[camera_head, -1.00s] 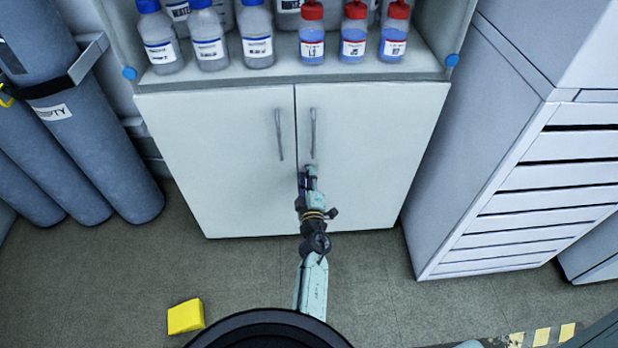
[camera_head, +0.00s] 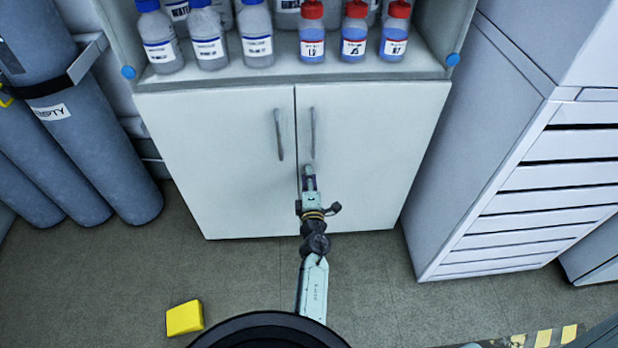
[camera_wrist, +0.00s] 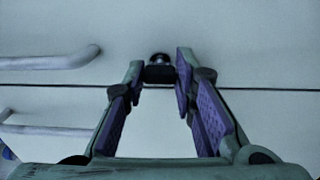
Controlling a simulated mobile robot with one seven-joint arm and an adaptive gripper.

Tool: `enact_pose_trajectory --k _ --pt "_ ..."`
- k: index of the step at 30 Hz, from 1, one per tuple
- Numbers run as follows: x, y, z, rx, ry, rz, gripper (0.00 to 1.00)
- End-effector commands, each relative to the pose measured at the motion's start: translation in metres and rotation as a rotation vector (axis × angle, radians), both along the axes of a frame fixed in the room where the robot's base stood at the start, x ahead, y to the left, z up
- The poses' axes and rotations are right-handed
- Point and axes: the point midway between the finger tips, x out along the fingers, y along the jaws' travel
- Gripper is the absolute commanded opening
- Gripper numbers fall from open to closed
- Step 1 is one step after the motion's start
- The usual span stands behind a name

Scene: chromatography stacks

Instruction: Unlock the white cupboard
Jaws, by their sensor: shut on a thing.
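The white cupboard (camera_head: 225,165) stands ahead with both doors closed and two vertical bar handles near the middle seam. My gripper (camera_head: 309,170) is at the seam just below the right handle (camera_head: 313,133). In the wrist view, my gripper (camera_wrist: 160,74) is shut on a small dark piece that looks like a key (camera_wrist: 159,75). A round metal lock (camera_wrist: 160,59) shows right at the end of this piece, beside the door seam. The piece seems to be at or in the lock; how deep it sits is hidden.
Grey gas cylinders (camera_head: 85,120) are on the left, a drawer cabinet (camera_head: 540,178) on the right. A yellow block (camera_head: 185,317) lies on the floor.

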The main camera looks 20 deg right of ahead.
Motion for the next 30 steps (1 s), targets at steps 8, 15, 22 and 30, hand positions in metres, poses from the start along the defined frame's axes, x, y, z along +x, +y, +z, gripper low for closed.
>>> enact_pose_trajectory --k 8,15,22,30 --pt "0.001 -0.001 0.002 -0.002 -0.001 -0.002 0.00" --pt "0.000 -0.001 0.001 -0.002 -0.002 -0.001 0.40" --pt "0.000 0.000 0.001 0.000 -0.001 -0.001 0.45" --pt "-0.010 0.003 -0.001 0.000 0.001 0.000 0.45"
